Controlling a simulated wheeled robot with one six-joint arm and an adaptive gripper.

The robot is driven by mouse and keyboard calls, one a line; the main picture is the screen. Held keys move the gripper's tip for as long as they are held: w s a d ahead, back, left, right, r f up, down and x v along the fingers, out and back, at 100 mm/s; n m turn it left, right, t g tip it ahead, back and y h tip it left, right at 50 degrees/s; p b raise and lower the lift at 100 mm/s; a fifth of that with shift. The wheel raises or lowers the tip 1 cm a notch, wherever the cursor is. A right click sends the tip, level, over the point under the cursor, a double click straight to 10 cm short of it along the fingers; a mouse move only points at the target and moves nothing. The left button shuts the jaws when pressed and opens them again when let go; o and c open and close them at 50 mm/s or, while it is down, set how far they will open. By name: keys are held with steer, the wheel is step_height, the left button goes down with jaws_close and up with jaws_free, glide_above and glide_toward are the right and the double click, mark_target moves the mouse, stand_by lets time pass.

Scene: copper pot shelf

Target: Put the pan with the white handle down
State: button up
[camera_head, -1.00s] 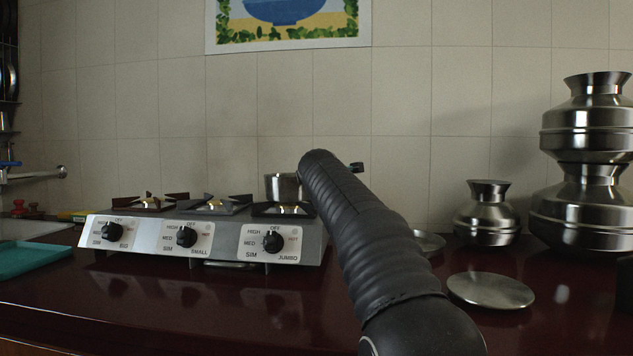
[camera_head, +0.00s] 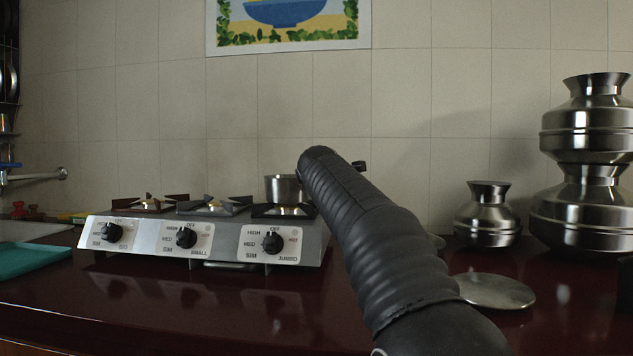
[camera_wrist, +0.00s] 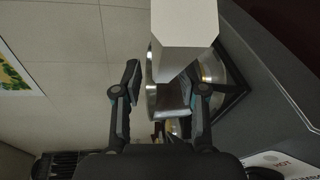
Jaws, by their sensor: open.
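The metal pan (camera_head: 283,189) is at the right burner of the stove, partly hidden behind my arm. In the wrist view a pale, blocky white handle (camera_wrist: 183,28) extends toward the camera, with the shiny pan (camera_wrist: 208,66) behind it. My gripper (camera_wrist: 168,84) is open, with one finger on each side of a metal part near the handle. I cannot tell whether either finger touches it. In the head view my gripper is hidden behind my arm. The pan appears upright at the burner; its underside contact is not clear.
The three-burner stove (camera_head: 205,238) stands on a dark red counter (camera_head: 200,310). Stacked steel pots (camera_head: 590,215), a smaller pot (camera_head: 487,218) and a flat lid (camera_head: 492,291) are at the right. A teal tray (camera_head: 32,259) lies at the left. The front counter is clear.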

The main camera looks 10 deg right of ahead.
steer(key=b+v, duration=0.1)
steer(key=v, duration=0.8)
stand_by(1.6)
